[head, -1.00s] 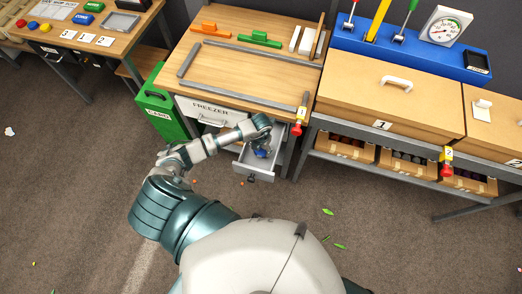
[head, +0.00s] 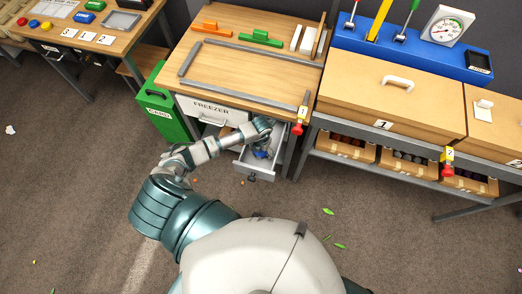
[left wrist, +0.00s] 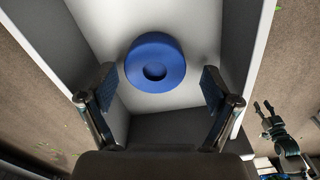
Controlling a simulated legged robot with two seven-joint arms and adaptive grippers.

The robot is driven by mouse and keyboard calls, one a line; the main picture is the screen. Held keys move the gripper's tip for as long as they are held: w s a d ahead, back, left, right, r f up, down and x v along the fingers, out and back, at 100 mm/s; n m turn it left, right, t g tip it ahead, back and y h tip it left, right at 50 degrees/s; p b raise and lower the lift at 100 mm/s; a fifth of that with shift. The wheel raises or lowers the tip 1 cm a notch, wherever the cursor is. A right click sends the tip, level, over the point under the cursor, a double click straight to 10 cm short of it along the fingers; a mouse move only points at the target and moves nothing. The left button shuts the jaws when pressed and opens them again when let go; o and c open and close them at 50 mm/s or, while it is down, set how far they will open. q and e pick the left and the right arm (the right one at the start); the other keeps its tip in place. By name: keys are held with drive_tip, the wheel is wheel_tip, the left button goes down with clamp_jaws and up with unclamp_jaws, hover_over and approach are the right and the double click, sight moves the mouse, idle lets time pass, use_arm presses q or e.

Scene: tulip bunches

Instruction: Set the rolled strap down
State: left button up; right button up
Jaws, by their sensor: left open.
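The rolled strap is a blue round roll (left wrist: 155,62) lying flat on the light floor of an open drawer. In the left wrist view it sits ahead of my left gripper (left wrist: 160,95), between the lines of the two spread fingers, apart from both. In the head view a bit of the blue roll (head: 262,154) shows in the drawer (head: 243,168) below the freezer label, partly hidden by my left gripper (head: 262,143). My left gripper is open, empty, and over the drawer.
The drawer's side walls (left wrist: 248,60) stand close on both sides of the left gripper. A wooden worktop (head: 250,80) with a grey frame is above the drawer. A green bin (head: 160,108) stands to the left. A red tag (head: 298,128) hangs at the worktop's right corner.

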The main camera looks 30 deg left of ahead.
sight(261, 151)
use_arm(q)
wheel_tip(261, 151, up, 12)
drive_tip(key=shift+f, duration=0.15)
drive_tip(key=shift+a, duration=0.1)
idle(0.5)
